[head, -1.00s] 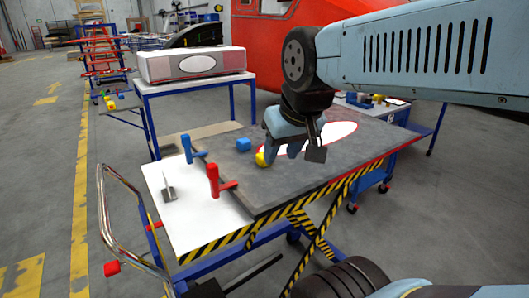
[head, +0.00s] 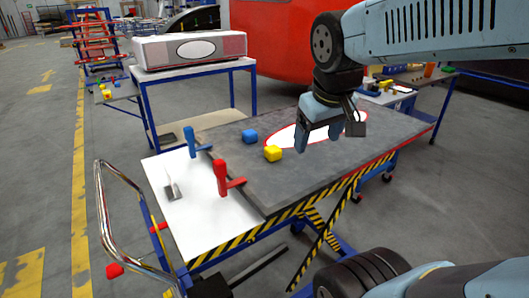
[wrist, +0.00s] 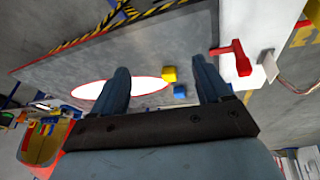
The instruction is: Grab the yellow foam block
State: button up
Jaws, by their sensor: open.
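The yellow foam block (head: 273,153) sits on the grey panel (head: 215,185) of the lift table, near a blue block (head: 250,136). My gripper (head: 318,147) is open and empty, to the right of the yellow block and apparently above the panel. In the wrist view the yellow block (wrist: 169,74) shows between my two open fingers (wrist: 162,78), beyond their tips' line or near it; the depth is hard to tell. The blue block (wrist: 180,91) is beside it there.
A red clamp (head: 222,178) and a blue clamp (head: 191,142) stand at the panel's left edge. A metal bracket (head: 171,188) lies on the white tabletop (head: 190,225). A blue-framed table (head: 146,90) stands behind. The panel's front part is clear.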

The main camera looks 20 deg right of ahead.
jog(key=shift+o, duration=0.2)
jog(key=w+d+f+n+g+h, duration=0.1)
jog(key=w+f+n+g+h, duration=0.2)
jog(key=w+f+n, duration=0.1)
jog(key=w+n, duration=0.1)
jog(key=w, duration=0.1)
jog(key=shift+w, duration=0.35)
jog(key=n+t+h, duration=0.2)
jog(key=n+h, duration=0.7)
jog(key=n, duration=0.5)
send_near(278, 150)
jog(key=w+d+f, duration=0.2)
jog(key=shift+w+d+f, duration=0.2)
jog(key=shift+w+d, duration=0.2)
jog(key=shift+x, duration=3.8)
jog(key=c, duration=1)
